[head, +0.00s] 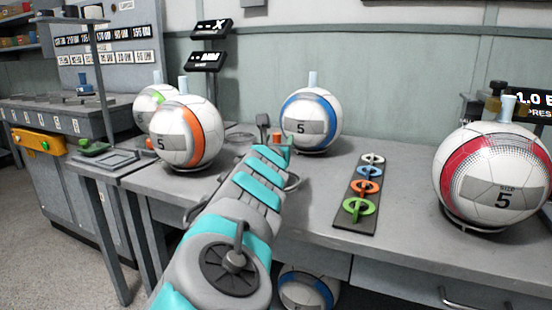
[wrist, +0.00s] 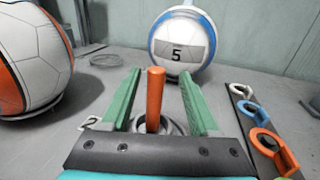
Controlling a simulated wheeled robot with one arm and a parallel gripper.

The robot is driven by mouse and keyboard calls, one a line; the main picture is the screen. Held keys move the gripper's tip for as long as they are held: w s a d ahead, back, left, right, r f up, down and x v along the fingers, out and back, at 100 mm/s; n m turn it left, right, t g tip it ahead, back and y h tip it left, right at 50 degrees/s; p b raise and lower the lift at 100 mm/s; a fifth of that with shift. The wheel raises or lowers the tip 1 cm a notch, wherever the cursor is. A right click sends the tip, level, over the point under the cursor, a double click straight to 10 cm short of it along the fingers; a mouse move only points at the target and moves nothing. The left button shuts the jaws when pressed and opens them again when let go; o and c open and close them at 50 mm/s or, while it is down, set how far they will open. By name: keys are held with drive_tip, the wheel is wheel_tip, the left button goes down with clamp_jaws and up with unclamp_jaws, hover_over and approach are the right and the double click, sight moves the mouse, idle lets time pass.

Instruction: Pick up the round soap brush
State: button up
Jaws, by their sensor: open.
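An upright orange handle (wrist: 155,98), which looks like the round soap brush, stands between the fingers of my gripper (wrist: 160,76) in the wrist view. My gripper is open, with a gap on each side of the handle. A grey round rim (wrist: 175,128) shows around the handle's foot; its lower part is hidden by my gripper's body, so I cannot tell if it is the brush head or a holder. In the head view a small orange piece (head: 276,137) shows just past the end of my arm, mostly hidden.
A blue-banded ball (head: 311,120) stands behind, an orange-banded ball (head: 186,133) to the left and a red-banded ball (head: 492,178) to the right. A dark strip with several coloured rings (head: 357,205) lies right of my arm. Bare table (head: 410,190) lies between strip and red-banded ball.

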drive_tip(key=w, duration=0.3)
drive_tip(key=shift+w+a+r+p, duration=0.1)
drive_tip(key=shift+w+r+p, duration=0.1)
drive_tip(key=shift+w+p, duration=0.2)
drive_tip(key=shift+w+f, duration=0.1)
drive_tip(key=shift+w, duration=0.45)
clamp_jaws()
idle(0.8)
